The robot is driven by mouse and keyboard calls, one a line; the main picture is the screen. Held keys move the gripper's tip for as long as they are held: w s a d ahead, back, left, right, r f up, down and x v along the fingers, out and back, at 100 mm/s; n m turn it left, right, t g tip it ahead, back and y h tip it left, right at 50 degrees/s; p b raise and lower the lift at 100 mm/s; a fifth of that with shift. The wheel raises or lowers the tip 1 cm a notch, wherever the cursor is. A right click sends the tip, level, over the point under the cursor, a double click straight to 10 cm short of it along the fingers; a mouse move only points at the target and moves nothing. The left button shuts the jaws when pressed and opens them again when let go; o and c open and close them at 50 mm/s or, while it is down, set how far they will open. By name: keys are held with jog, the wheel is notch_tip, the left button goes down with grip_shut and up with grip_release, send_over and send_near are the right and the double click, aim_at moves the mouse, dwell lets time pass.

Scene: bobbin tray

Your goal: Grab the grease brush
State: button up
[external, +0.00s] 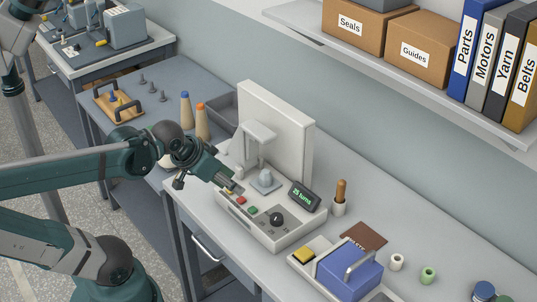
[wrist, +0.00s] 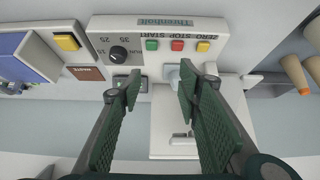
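What looks like the grease brush is a brown wooden handle (external: 341,190) standing upright in a small white cup (external: 338,207), right of the winding machine in the external view. Its bristles are hidden in the cup. I cannot make it out in the wrist view. My gripper (external: 229,185) is above the front left of the machine, left of the brush and well apart from it. In the wrist view my gripper (wrist: 160,86) is open, its two green fingers wide apart with nothing held between them.
The winding machine (external: 262,228), with buttons, knob, display and tall back panel (external: 290,130), stands between my gripper and the cup. A blue box (external: 345,272) in a tray and small bobbins (external: 397,262) lie to the right. A loaded shelf (external: 400,65) hangs above the bench.

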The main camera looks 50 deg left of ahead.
jog(key=w+d+r+m+g+h+p, duration=0.1)
jog(key=w+d+r+m+p, duration=0.2)
jog(key=w, duration=0.4)
jog(key=w+d+r+m+g+p, duration=0.1)
jog(key=w+d+r+p, duration=0.1)
jog(key=w+p, duration=0.35)
jog(key=m+g+h+p, duration=0.2)
jog(key=m+p, duration=0.3)
jog(key=p, duration=0.1)
send_over(340, 181)
jog(key=s+a, duration=0.2)
jog(key=shift+d+f, duration=0.2)
jog(key=shift+f, duration=3.05)
jog(key=shift+f, duration=0.1)
jog(key=shift+x, duration=1.2)
jog(key=shift+d+f, duration=0.1)
jog(key=shift+x, duration=2.5)
